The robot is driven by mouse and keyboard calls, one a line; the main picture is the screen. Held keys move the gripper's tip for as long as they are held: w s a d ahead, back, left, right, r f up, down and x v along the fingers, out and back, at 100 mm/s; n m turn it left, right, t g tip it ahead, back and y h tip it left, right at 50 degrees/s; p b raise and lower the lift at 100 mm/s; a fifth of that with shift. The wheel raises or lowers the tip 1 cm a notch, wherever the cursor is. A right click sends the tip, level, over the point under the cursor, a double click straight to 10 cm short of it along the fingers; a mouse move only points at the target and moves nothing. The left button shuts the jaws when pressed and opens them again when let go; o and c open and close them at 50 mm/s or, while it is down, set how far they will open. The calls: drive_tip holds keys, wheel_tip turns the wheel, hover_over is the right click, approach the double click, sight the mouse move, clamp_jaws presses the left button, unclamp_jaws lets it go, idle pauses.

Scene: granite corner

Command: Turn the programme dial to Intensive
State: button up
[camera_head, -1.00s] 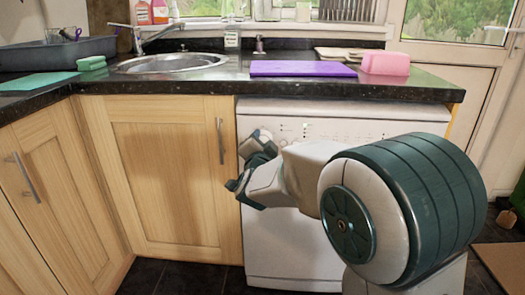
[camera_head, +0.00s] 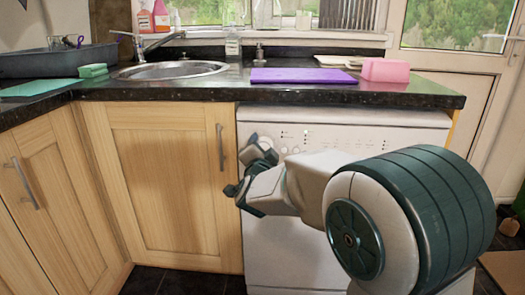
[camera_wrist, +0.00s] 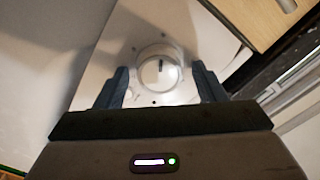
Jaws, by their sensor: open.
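The programme dial (camera_wrist: 158,73) is a round white knob on the white appliance's front panel. In the wrist view it sits between my gripper's (camera_wrist: 160,70) two dark fingers, which are apart, with a gap showing on each side. A short dark mark (camera_wrist: 161,64) is on the dial's face. In the head view the dial (camera_head: 265,142) shows at the panel's upper left, partly hidden behind my gripper (camera_head: 240,172). I cannot read the programme labels. I cannot tell how far the fingertips are from the panel.
The white dishwasher-like appliance (camera_head: 290,245) stands under the dark granite worktop (camera_head: 215,90). A wooden cupboard door (camera_head: 165,185) with a metal handle (camera_head: 221,147) is just left. A purple board (camera_head: 303,75) and pink block (camera_head: 386,69) lie on the worktop above.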

drive_tip(key=s+p, duration=0.3)
drive_tip(key=s, duration=1.1)
drive_tip(key=shift+a+p, duration=0.2)
drive_tip(key=shift+p, duration=0.1)
drive_tip(key=shift+w, duration=0.1)
